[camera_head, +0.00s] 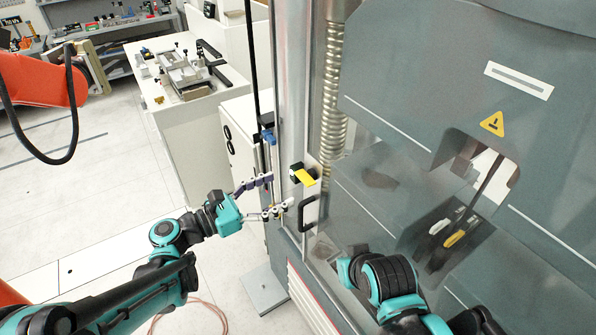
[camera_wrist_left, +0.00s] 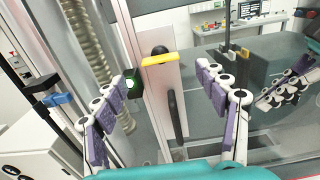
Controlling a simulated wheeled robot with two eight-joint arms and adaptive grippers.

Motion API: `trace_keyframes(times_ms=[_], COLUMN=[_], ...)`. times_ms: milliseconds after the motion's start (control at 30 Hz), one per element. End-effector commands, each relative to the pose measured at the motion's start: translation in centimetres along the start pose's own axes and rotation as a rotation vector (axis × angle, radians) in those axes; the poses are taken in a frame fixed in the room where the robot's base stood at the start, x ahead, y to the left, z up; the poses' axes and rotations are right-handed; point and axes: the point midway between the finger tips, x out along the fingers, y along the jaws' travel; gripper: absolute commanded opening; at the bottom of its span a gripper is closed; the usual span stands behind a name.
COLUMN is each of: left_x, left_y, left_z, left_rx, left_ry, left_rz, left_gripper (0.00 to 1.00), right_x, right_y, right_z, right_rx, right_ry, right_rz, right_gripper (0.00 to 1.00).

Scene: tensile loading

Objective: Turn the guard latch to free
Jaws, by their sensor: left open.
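The guard latch is a yellow tab (camera_head: 305,177) on a black mount (camera_head: 293,170) on the machine's front frame. In the left wrist view the yellow tab (camera_wrist_left: 166,58) lies roughly crosswise above a black door handle (camera_wrist_left: 175,115). My left gripper (camera_head: 279,192) is open just left of the latch, its fingers pointing at the frame. In the left wrist view the open fingers (camera_wrist_left: 157,80) stand either side of the latch area, with nothing between them held. The right arm reaches in at the bottom of the head view; its fingers are hidden there.
The large grey guard (camera_head: 400,110) with a warning sign (camera_head: 492,124) fills the right. A white bench (camera_head: 180,110) stands behind left; floor is open left.

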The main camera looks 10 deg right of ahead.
Motion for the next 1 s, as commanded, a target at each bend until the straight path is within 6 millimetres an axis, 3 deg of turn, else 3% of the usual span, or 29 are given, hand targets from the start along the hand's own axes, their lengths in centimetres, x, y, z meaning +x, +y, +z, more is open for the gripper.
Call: trace_keyframes(times_ms=[333,733,767,933,1000], left_x=[5.5,6.5,6.5,6.5,6.5], left_y=[-0.1,0.0,0.0,0.0,0.0], left_z=[-0.1,-0.1,-0.1,-0.1,-0.1], left_rx=[0.004,0.005,0.005,0.005,0.005], left_ry=[0.002,0.003,0.003,0.003,0.003], left_rz=[-0.002,0.001,0.001,0.001,0.001], left_gripper=[0.72,0.72,0.67,0.22,0.22], right_x=[0.0,-0.1,-0.1,-0.1,-0.1], right_y=[0.0,0.0,0.0,0.0,0.0], right_z=[0.0,-0.1,-0.1,-0.1,-0.1], right_rx=[0.0,0.0,0.0,0.0,0.0], right_ry=[0.0,0.0,0.0,0.0,0.0], right_rz=[0.0,0.0,0.0,0.0,0.0], right_gripper=[0.0,0.0,0.0,0.0,0.0])
